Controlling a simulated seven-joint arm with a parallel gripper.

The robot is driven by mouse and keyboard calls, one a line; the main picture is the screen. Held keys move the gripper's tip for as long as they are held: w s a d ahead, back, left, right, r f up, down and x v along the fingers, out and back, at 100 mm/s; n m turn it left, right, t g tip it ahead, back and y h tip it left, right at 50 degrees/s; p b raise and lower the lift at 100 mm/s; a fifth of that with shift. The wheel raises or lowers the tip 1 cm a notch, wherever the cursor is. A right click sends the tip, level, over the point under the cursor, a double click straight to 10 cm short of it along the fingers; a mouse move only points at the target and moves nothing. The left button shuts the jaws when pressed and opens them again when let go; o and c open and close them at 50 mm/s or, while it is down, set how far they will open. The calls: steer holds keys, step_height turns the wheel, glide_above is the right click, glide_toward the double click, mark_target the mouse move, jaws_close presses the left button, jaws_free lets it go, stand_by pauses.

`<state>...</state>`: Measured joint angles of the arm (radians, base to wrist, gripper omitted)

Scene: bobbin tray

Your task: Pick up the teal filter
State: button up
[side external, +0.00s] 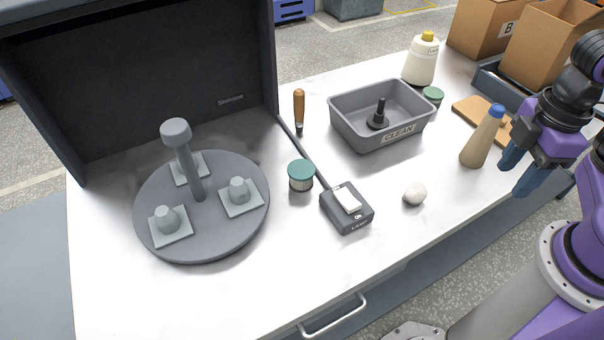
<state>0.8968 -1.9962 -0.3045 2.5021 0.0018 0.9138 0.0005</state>
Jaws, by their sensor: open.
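The lamp switch box (348,212) and its cable lie close right of the filter. The grey turntable (160,240) holds several pieces. A grey CLEAN tray (346,120), screwdriver (299,108), tan bottle (478,145), white lump (414,193) and dark green-lidded jar (433,96) also stand here. The front table is clear.

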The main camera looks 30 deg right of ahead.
stand_by(0.3)
steer(key=o, duration=0.9)
steer(key=n+t+h, duration=0.4)
steer(key=n+t, duration=0.9)
steer(key=n, duration=0.7)
glide_toward(303, 173)
steer(key=x, duration=0.6)
steer(key=shift+w+r, duration=0.1)
steer(key=shift+r, duration=0.05)
steer(key=shift+x, duration=2.65)
